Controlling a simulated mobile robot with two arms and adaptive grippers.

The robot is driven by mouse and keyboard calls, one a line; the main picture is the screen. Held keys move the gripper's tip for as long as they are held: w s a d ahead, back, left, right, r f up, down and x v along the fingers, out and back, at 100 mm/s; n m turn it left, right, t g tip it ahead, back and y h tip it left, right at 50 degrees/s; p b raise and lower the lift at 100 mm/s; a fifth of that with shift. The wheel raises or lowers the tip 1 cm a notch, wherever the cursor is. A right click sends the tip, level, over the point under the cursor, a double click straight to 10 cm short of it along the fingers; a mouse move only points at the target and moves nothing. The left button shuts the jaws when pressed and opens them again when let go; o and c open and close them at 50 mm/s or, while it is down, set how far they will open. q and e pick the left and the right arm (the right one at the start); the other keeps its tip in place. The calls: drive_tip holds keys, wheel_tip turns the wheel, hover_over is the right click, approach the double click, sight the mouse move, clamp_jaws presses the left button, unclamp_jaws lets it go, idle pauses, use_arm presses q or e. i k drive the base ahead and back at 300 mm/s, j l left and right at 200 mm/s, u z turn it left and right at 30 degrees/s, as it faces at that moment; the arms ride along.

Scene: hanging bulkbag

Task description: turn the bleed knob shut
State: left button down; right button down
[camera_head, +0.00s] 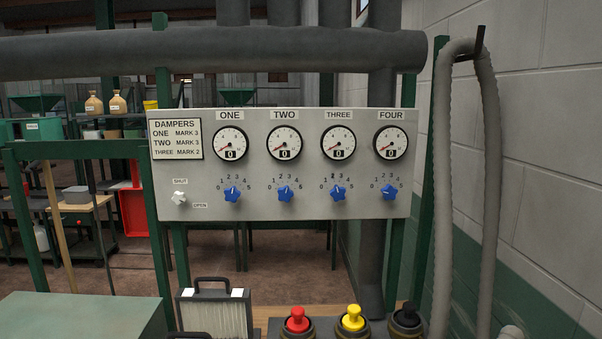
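A small white knob (179,198) sits at the lower left of the grey control panel (300,205). A label reading SHUT (180,181) is above it and a label reading OPEN (200,206) is at its lower right. The knob is too small for me to tell exactly where it points. No gripper is in view, and nothing touches the knob.
Blue star knobs (232,194) sit under dials (230,142) marked ONE to FOUR. A dampers card (175,139) is at the panel's upper left. Below stand a pleated filter (214,312), a red-topped button (297,319) and a yellow-topped one (352,318). A grey hose (443,190) hangs right.

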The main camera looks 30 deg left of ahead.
sight(178, 198)
drive_tip(key=u, duration=1.7)
drive_tip(key=j, duration=0.2)
